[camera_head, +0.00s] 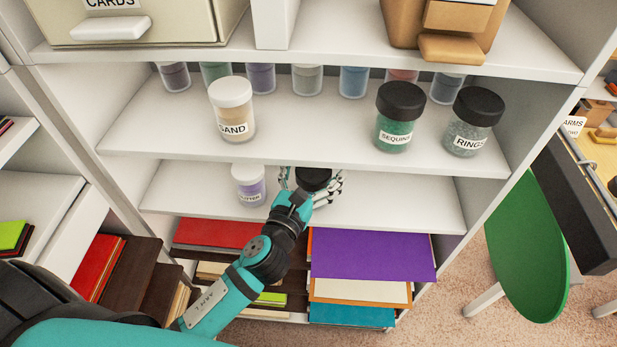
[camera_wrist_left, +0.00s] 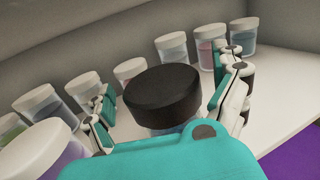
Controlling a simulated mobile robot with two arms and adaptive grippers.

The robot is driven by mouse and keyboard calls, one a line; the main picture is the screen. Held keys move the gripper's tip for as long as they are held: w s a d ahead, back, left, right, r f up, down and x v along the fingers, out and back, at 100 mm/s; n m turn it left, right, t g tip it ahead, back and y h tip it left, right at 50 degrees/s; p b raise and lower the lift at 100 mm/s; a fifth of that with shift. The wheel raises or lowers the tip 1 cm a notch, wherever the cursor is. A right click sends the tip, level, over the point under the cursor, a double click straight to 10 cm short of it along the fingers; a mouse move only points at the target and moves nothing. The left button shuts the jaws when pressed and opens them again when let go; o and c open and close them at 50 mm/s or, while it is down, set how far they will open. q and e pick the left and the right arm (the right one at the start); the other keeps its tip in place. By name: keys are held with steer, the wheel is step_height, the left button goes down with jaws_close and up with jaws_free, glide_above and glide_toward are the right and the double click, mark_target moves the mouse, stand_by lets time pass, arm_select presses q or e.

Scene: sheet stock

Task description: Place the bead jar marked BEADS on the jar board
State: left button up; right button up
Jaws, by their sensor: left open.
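A jar with a black lid (camera_head: 314,177) stands on the lower shelf; it also shows in the left wrist view (camera_wrist_left: 163,92). Its label is hidden, so I cannot read whether it says BEADS. My left gripper (camera_head: 311,184) is at this jar, fingers open on either side of the lid. In the left wrist view the fingers (camera_wrist_left: 168,88) flank the jar, and I see no clear grip on it. My right gripper is not in view. I cannot make out a jar board.
A white-lidded jar (camera_head: 249,185) stands just left of my gripper. The shelf above holds jars marked SAND (camera_head: 232,110), SEQUINS (camera_head: 398,118) and RINGS (camera_head: 472,122). Coloured sheets (camera_head: 372,254) lie below. A green chair (camera_head: 540,245) stands at right.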

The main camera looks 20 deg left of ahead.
arm_select(q)
steer(key=s+b, duration=0.4)
steer(key=s, duration=0.8)
steer(key=shift+a, duration=0.3)
